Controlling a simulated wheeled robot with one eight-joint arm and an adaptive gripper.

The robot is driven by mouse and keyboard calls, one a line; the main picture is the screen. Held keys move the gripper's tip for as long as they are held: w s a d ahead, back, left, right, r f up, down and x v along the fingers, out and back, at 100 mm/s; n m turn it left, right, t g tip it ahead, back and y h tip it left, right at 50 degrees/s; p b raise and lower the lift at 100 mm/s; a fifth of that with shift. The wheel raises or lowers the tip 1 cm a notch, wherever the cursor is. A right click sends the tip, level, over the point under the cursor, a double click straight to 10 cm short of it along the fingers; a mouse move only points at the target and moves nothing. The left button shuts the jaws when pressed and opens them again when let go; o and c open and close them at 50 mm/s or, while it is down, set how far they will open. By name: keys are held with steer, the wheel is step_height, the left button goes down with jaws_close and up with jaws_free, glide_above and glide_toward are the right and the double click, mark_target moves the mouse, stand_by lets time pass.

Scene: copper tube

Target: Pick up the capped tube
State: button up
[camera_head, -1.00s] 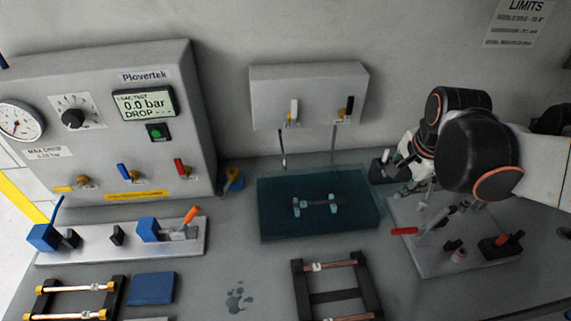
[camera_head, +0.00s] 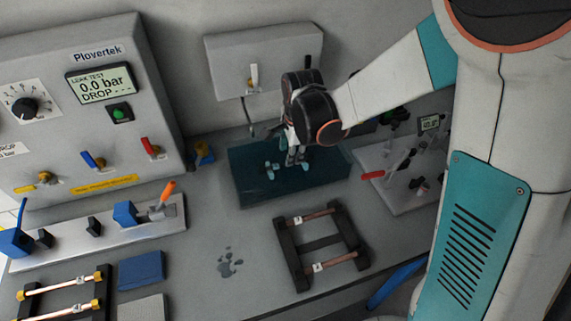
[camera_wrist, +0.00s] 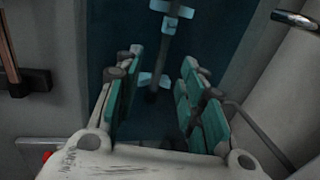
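Two copper tubes with brass-coloured ends (camera_head: 60,287) lie on a black rack at the lower left of the head view. Two more copper tubes (camera_head: 318,216) with white labels lie across a black rack in the middle. I cannot tell for sure which tube is the capped one. My gripper (camera_head: 295,160) is over the dark teal tank (camera_head: 240,190), pointing down. In the wrist view my gripper (camera_wrist: 158,72) is open, with its green-padded fingers apart and no tube between them. Light blue supports on a dark bar (camera_wrist: 172,50) show beyond the fingers.
A grey box (camera_head: 265,60) hangs behind the tank. A tool plate (camera_head: 400,170) lies right of the tank. Bench before the middle rack is partly clear.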

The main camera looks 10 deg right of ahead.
steer(key=shift+b+x, duration=1)
steer(key=shift+x, duration=1.95)
steer(key=shift+w, duration=0.15)
steer(key=shift+c, duration=0.5)
jaws_close()
